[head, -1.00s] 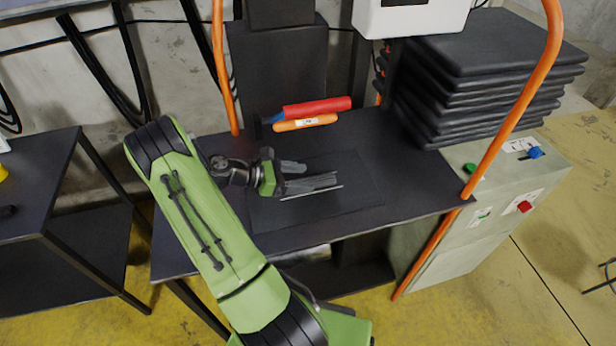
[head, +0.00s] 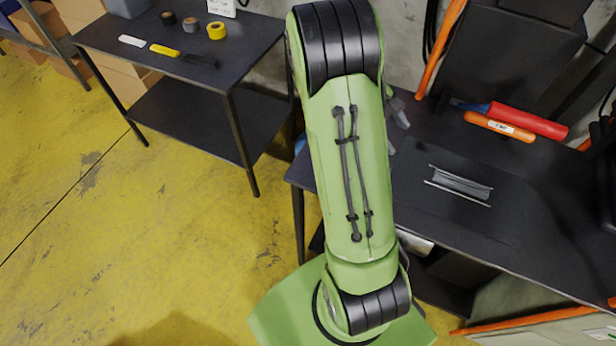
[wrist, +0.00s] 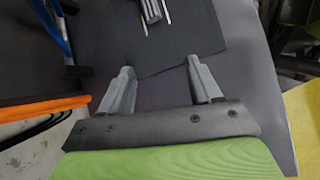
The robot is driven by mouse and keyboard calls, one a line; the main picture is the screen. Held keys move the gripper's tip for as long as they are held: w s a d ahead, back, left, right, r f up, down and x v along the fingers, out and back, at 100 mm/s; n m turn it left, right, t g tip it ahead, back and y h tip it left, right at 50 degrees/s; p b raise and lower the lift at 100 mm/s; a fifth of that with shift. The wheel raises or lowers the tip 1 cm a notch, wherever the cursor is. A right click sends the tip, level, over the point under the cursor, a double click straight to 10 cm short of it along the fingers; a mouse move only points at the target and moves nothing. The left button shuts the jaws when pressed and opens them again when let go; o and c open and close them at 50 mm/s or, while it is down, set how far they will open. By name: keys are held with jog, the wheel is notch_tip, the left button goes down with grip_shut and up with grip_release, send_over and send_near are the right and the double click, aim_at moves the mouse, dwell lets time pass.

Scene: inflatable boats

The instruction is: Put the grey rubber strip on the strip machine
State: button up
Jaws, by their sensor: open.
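The grey rubber strip (head: 462,182) lies flat on the dark mat (head: 420,207) of the strip machine, between two thin pale rods. In the wrist view the strip (wrist: 151,10) shows at the top edge, cut off by the frame. My gripper (wrist: 160,88) is open with nothing between its fingers, and it is apart from the strip. In the head view my gripper (head: 397,122) is left of the strip, mostly hidden behind my green arm.
A red roller (head: 528,120) and an orange tool (head: 499,126) lie behind the mat. A side table (head: 165,60) at the left holds tape rolls, a yellow item (head: 165,50) and a white item (head: 131,41). Yellow floor is clear at the left.

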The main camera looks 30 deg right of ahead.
jog(key=w+a+r+m+t+y, duration=0.15)
jog(key=a+r+t, duration=0.5)
jog(key=a, duration=0.65)
jog(key=s+a+r+m+t+y, duration=0.1)
jog(key=s+a+r+t+y, duration=0.1)
jog(key=a, duration=0.5)
jog(key=s+a+r+t+y, duration=0.2)
jog(key=s+a+r+t, duration=0.1)
jog(key=s+a, duration=0.2)
jog(key=shift+s+a+m, duration=0.3)
jog(key=shift+a+m, duration=0.05)
jog(key=shift+a, duration=0.85)
